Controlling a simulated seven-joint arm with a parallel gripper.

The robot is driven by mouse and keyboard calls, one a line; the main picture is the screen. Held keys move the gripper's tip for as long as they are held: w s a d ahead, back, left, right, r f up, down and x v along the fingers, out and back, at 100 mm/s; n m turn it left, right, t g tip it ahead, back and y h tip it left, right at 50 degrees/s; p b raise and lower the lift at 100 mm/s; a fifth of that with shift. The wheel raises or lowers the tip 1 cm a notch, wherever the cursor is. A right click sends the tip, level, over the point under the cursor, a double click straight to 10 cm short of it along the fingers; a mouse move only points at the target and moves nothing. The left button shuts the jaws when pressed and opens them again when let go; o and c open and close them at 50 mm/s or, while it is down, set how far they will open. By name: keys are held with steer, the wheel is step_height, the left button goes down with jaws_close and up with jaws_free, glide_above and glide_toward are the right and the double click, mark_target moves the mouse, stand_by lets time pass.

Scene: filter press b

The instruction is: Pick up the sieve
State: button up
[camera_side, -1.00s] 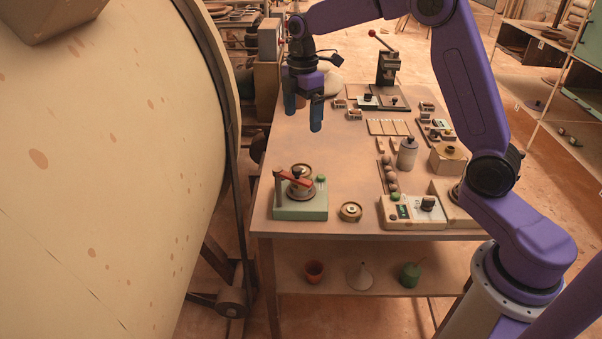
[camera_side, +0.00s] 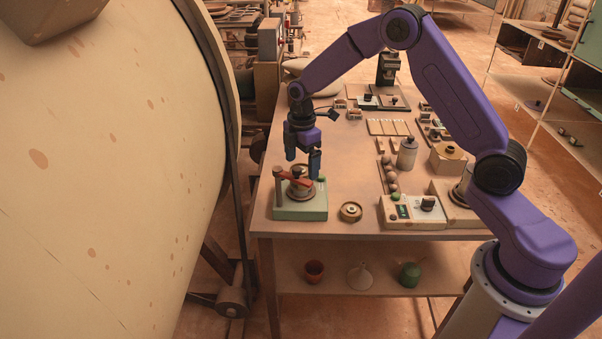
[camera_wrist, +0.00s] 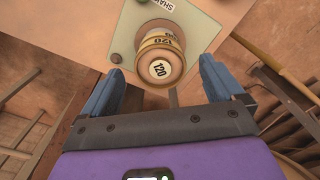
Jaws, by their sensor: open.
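A small brass ring-shaped part (camera_side: 351,211) lies to the right of the green device. The table's front edge is close; open table lies between.

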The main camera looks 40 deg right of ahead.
steer(key=shift+f, duration=0.85)
steer(key=c, duration=1.2)
steer(key=shift+r, duration=0.1)
